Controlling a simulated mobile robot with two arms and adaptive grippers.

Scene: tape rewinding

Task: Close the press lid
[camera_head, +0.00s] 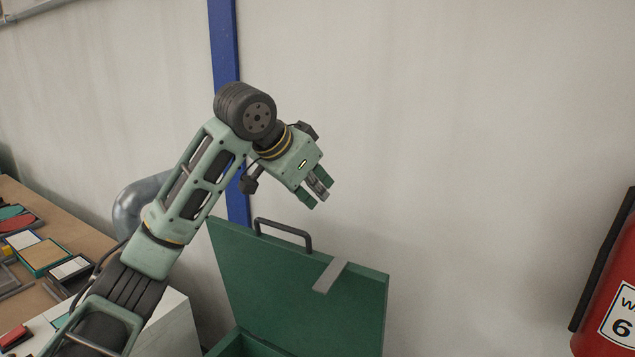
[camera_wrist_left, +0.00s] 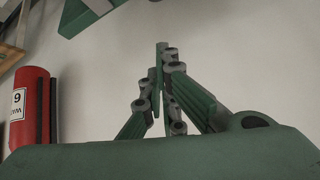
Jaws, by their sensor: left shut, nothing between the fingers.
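The press lid (camera_head: 290,293) is a green panel standing raised and tilted back at the lower middle of the head view, with a dark handle (camera_head: 284,233) on its top edge and a grey strip near its right side. The green press body (camera_head: 245,346) shows only in part below it. My left gripper (camera_head: 318,194) is shut and empty, above the lid and a little right of the handle, apart from it. In the left wrist view, its fingers (camera_wrist_left: 162,85) meet against the wall. A green panel edge shows at the top there. My right gripper is not in view.
A red cylinder (camera_head: 612,290) with a white label stands at the right edge. A wooden table (camera_head: 40,298) with coloured trays is at the left, near a white box (camera_head: 172,330). A grey wall (camera_head: 450,130) with a blue post (camera_head: 224,40) stands behind.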

